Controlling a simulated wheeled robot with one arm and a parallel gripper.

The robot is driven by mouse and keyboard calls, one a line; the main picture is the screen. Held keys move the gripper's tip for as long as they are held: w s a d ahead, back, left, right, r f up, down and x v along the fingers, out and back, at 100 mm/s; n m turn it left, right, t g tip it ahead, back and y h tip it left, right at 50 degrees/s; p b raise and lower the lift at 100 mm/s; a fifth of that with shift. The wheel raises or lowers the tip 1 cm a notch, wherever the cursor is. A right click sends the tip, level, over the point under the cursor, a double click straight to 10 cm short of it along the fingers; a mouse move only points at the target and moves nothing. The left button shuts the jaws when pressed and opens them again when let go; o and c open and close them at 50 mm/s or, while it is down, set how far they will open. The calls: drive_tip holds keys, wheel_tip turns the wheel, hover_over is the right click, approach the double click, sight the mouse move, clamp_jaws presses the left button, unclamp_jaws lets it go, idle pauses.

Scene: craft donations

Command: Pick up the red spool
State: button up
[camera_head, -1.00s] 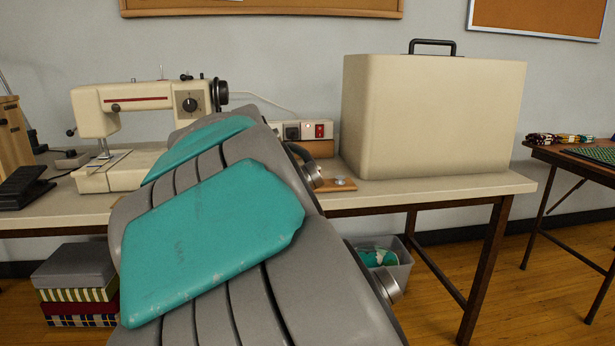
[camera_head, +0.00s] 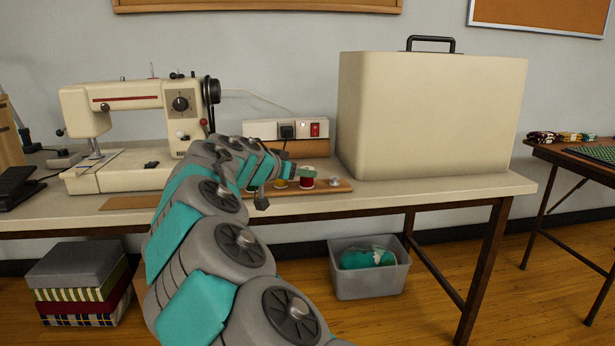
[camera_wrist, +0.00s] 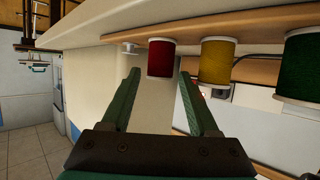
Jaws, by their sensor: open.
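The red spool (camera_head: 307,177) stands on a wooden strip (camera_head: 333,187) near the front of the table, in front of the power strip. In the wrist view the red spool (camera_wrist: 161,58) is ahead of my gripper (camera_wrist: 160,88), lying in line with the space between its two fingers. The fingers are apart, with nothing held between them. In the head view my gripper (camera_head: 262,190) is just left of the spools and partly hidden by my arm. A yellow spool (camera_wrist: 216,62) and a green spool (camera_wrist: 302,68) stand in a row beside the red one.
A sewing machine (camera_head: 130,130) stands left on the table (camera_head: 440,190). A large beige case (camera_head: 430,115) stands right of the spools. A power strip (camera_head: 290,132) lies behind them. A grey bin (camera_head: 370,275) and stacked boxes (camera_head: 80,280) are on the floor below.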

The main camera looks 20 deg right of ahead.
drive_tip(key=shift+p+x, duration=0.6)
drive_tip(key=shift+x, duration=2.9)
clamp_jaws()
